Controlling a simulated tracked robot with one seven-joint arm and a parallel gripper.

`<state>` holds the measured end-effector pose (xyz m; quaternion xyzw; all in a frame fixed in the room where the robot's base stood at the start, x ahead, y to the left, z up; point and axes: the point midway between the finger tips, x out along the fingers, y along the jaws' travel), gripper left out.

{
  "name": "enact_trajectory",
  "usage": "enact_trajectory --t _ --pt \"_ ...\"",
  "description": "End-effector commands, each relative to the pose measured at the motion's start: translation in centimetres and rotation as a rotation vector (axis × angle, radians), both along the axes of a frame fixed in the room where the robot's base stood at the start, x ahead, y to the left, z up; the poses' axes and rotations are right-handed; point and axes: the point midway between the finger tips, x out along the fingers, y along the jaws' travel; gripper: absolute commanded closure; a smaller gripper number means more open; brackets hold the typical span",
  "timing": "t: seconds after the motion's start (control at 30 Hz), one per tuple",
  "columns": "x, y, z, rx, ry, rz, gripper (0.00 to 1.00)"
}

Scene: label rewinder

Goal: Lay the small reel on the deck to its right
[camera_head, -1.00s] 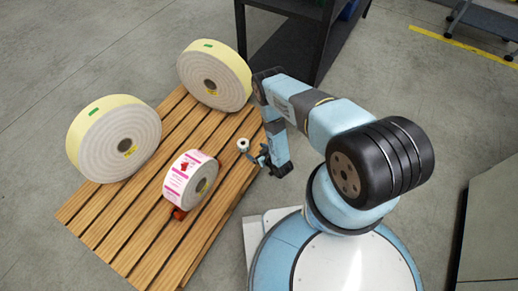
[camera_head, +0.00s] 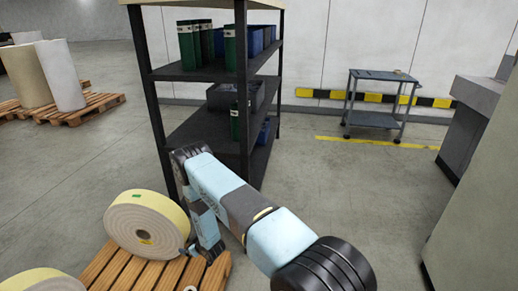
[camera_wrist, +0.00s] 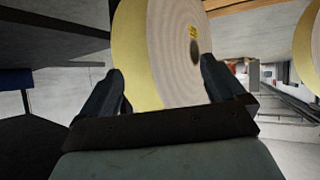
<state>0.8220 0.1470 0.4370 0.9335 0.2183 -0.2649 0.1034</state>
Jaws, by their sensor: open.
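The pink-and-white label reel, the smallest of the big reels a moment ago, is out of both views now. A cream reel with a yellow rim (camera_head: 150,225) stands on the slatted wooden deck (camera_head: 140,272) in the head view. My gripper (camera_wrist: 162,65) is open, with its two dark fingers apart. It hangs low beside the cream reel, near the deck's right part. In the wrist view a yellow-rimmed reel (camera_wrist: 165,30) shows beyond the fingers, and nothing is visibly held. A tiny white object (camera_head: 191,288) shows at the head view's bottom edge.
A second cream reel (camera_head: 40,283) is cut off at lower left. A trolley (camera_head: 375,117) and grey cabinets (camera_head: 480,200) are to the right. Floor between them is clear.

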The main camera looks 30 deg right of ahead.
Motion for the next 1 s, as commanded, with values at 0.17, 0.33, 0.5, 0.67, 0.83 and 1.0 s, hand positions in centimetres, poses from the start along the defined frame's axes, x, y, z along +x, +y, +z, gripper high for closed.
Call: enact_trajectory --t 0.17,0.33,0.5,0.67,0.83,1.0 --pt "4.0 -0.7 7.3 -0.028 0.017 -0.039 0.03" --pt "6.4 -1.6 14.1 -0.052 0.041 -0.077 0.03" --pt "7.9 -2.7 20.9 -0.072 0.066 -0.115 0.03" --pt "8.4 -3.9 27.3 -0.086 0.092 -0.151 0.03" --pt "8.0 -5.1 34.0 -0.098 0.12 -0.188 0.03" --pt "6.7 -6.5 40.5 -0.107 0.15 -0.226 0.03"
